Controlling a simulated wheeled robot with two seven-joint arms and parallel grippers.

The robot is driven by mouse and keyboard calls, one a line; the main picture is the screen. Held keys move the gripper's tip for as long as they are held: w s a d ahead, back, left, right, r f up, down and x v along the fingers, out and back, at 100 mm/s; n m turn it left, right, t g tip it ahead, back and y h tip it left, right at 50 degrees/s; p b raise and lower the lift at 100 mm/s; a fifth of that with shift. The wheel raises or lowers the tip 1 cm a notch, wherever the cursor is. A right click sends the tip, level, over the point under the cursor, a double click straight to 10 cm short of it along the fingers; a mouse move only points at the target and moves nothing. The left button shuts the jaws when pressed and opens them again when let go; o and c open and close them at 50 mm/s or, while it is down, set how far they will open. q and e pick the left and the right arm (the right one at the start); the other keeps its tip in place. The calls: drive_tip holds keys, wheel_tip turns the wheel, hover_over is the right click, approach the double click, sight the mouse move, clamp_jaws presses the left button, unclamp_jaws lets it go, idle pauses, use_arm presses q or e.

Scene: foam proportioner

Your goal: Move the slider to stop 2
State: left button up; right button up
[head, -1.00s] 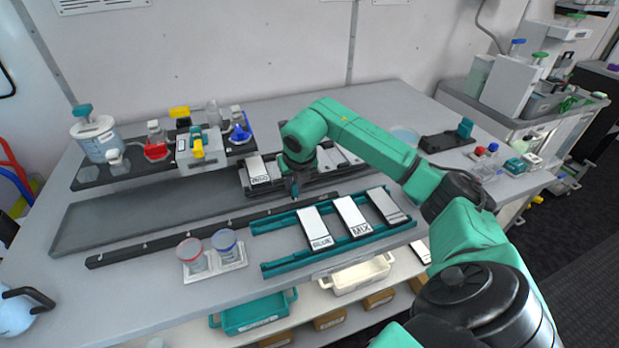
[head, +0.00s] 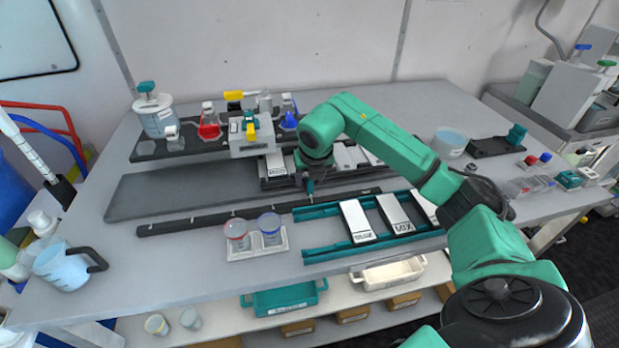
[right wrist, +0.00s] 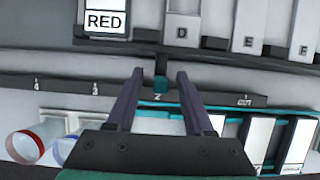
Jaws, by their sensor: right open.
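The slider, a small teal block with a dark post (right wrist: 160,84), sits on the rail right at the mark 2. My right gripper (right wrist: 160,75) is open, with one dark finger on each side of the slider and visible gaps between. In the head view my right gripper (head: 309,184) is low over the rail, and its wrist partly hides the spot. My left gripper is not in view.
A RED cartridge (right wrist: 106,18) and grey modules stand behind the rail. In front are a teal frame (head: 330,254) with white cartridges and a white tray (head: 245,252) with red-rimmed and blue-rimmed cups. A jug (head: 66,266) stands at front left. The grey plate (head: 160,192) is bare.

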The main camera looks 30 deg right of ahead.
drive_tip(key=shift+r, duration=0.1)
drive_tip(key=shift+s+r, duration=0.2)
drive_tip(key=shift+r, duration=0.1)
drive_tip(key=b+v, duration=0.1)
drive_tip(key=v, duration=1.2)
drive_tip(key=shift+a+r+b, duration=0.2)
drive_tip(key=shift+r+b, duration=0.15)
